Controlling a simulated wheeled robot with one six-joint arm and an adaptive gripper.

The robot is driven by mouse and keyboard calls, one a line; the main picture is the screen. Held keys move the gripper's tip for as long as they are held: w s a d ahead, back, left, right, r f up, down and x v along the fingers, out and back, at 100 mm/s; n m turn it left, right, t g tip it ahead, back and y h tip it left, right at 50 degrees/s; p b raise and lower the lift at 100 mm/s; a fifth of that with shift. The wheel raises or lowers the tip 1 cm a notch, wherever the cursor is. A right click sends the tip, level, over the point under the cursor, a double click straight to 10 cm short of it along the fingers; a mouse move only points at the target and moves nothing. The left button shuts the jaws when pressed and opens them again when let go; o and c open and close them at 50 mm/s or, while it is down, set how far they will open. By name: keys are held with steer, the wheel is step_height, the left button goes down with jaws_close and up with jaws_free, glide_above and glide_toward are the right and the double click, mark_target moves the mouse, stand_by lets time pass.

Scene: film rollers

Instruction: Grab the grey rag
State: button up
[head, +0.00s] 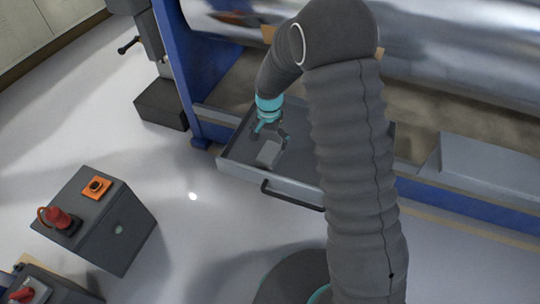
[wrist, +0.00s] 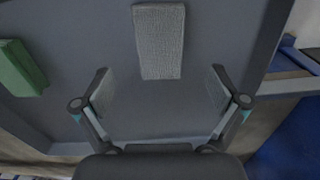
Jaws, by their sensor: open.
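The grey rag (wrist: 159,42) lies flat in an open grey drawer (head: 290,190). In the wrist view it is a light grey woven strip at the top middle, ahead of my fingertips. In the head view the rag (head: 269,154) is a small grey patch just below my gripper (head: 270,132). In the wrist view my gripper (wrist: 160,85) is open, its two fingers apart on either side of the rag's line. Nothing is between the fingers, and they do not touch the rag.
A green block (wrist: 20,68) lies in the drawer at the left of the wrist view. The drawer has raised walls and a dark front handle (head: 292,196). A blue machine frame (head: 190,90) and a large shiny roller (head: 450,45) stand behind. A dark control box (head: 95,220) stands at the left.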

mark_target(270, 152)
steer(key=shift+s+f, duration=0.1)
steer(key=shift+f, duration=3.3)
steer(key=c, duration=1.1)
